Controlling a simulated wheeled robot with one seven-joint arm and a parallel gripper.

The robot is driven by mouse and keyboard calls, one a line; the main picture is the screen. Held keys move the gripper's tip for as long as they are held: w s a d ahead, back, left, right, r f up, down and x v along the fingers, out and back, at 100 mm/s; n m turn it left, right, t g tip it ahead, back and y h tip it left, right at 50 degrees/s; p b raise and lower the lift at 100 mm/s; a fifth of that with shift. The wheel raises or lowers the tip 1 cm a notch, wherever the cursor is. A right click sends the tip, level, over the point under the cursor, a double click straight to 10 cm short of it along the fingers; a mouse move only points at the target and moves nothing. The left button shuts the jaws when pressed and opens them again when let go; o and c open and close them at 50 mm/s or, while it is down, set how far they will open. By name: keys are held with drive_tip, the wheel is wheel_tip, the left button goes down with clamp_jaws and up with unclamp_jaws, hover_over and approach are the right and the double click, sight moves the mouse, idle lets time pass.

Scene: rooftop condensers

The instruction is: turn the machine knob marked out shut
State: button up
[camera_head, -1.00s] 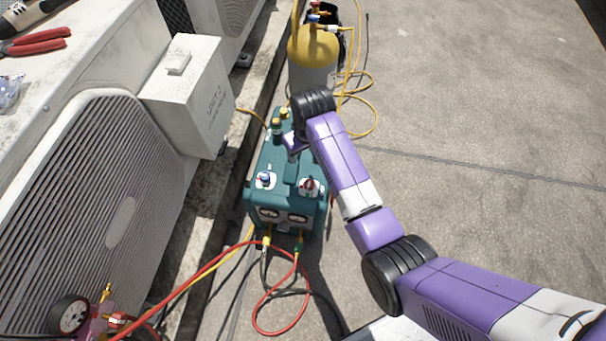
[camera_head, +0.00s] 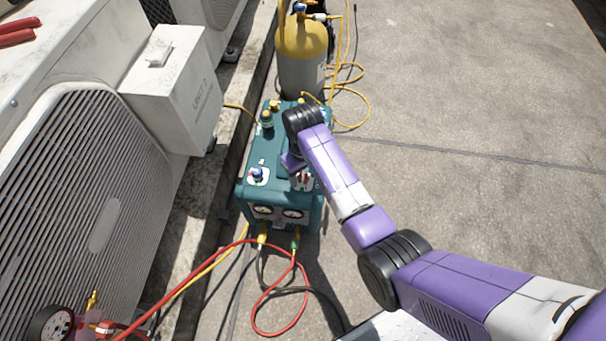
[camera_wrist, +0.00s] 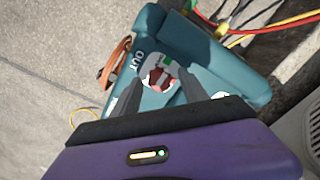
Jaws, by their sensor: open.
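The teal machine (camera_head: 270,160) stands on the roof floor, with two gauges on its front. Its red knob (camera_head: 304,181) sits on a white plate at the top right corner. In the wrist view the red knob (camera_wrist: 160,79) shows beside the letters OUT. A blue knob (camera_head: 257,174) is at the top left corner. My gripper (camera_wrist: 158,76) is open, and its two dark fingers lie on either side of the red knob in the wrist view. Whether they touch it I cannot tell. In the head view my gripper (camera_head: 294,163) is just above and behind the knob, partly hidden by my wrist.
A yellow-topped cylinder (camera_head: 301,60) stands behind the machine with a yellow hose. Red and yellow hoses (camera_head: 280,322) run from the machine's front. A condenser unit (camera_head: 80,190) with a grey box (camera_head: 175,90) is at left. The floor at right is clear.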

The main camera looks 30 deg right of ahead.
clamp_jaws()
drive_tip(key=shift+r+p, duration=0.1)
drive_tip(key=shift+p, duration=0.3)
drive_tip(key=m+p, duration=0.2)
drive_tip(key=m, duration=0.1)
drive_tip(key=shift+r+p, duration=0.15)
drive_tip(key=shift+p, duration=0.2)
drive_tip(key=m+p, duration=0.3)
drive_tip(key=m, duration=0.2)
drive_tip(key=m+p, duration=0.2)
drive_tip(key=m, duration=0.5)
drive_tip(key=m+p, duration=0.1)
drive_tip(key=m, duration=0.1)
drive_tip(key=shift+d+f, duration=0.1)
drive_tip(key=shift+f, duration=0.1)
drive_tip(key=shift+m, duration=0.3)
